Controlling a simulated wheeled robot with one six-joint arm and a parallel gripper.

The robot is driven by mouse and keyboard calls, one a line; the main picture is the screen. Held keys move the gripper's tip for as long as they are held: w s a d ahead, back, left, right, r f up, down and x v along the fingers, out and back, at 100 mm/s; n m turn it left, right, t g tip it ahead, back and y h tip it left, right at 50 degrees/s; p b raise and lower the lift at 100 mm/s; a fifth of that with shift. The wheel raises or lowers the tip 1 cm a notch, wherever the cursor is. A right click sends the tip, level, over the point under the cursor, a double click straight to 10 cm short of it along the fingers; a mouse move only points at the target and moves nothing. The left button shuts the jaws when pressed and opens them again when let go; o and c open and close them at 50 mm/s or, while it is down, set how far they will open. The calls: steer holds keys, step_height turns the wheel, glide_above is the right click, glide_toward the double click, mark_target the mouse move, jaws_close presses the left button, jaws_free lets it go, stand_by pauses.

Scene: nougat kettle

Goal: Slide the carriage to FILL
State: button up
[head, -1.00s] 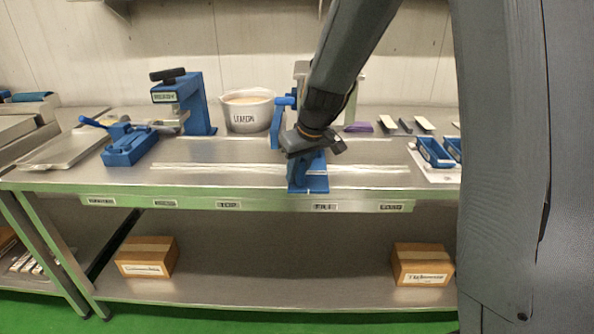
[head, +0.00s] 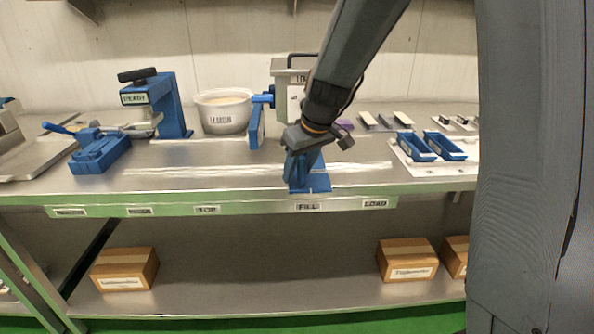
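The carriage (head: 310,187) is a blue block with a flat foot on the pale rail (head: 220,171) along the front of the steel bench. It stands almost straight behind the FILL label (head: 308,207) on the bench's front edge. My gripper (head: 305,150) points down from above, at the blue upper part of the carriage, and seems to touch it. My gripper's own body hides its fingertips, so I cannot see whether they are closed on the carriage.
The TOP label (head: 207,210) is to the left and LOAD (head: 375,204) to the right. Behind the rail stand a blue READY press (head: 170,105), a white basin (head: 222,112) and a blue-and-white filling machine (head: 282,90). Blue trays (head: 445,146) lie at right.

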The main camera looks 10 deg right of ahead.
mark_target(303, 158)
steer(key=shift+b+v, duration=0.3)
steer(key=shift+v, duration=3.55)
steer(key=shift+s, duration=0.15)
steer(key=s+d+f+m+g, duration=0.1)
steer(key=s+f, duration=0.3)
steer(key=s, duration=0.3)
steer(key=s+d+f+m+g+h, duration=0.1)
steer(key=s+f+m, duration=0.1)
steer(key=s+f, duration=0.2)
steer(key=s+d+f+m+g+h, duration=0.1)
steer(key=s+f, duration=0.4)
steer(key=s, duration=0.5)
steer(key=shift+s+d+m+g, duration=0.3)
steer(key=shift+s+m+g, duration=0.1)
steer(key=shift+m+g, duration=0.1)
steer(key=shift+f, duration=0.1)
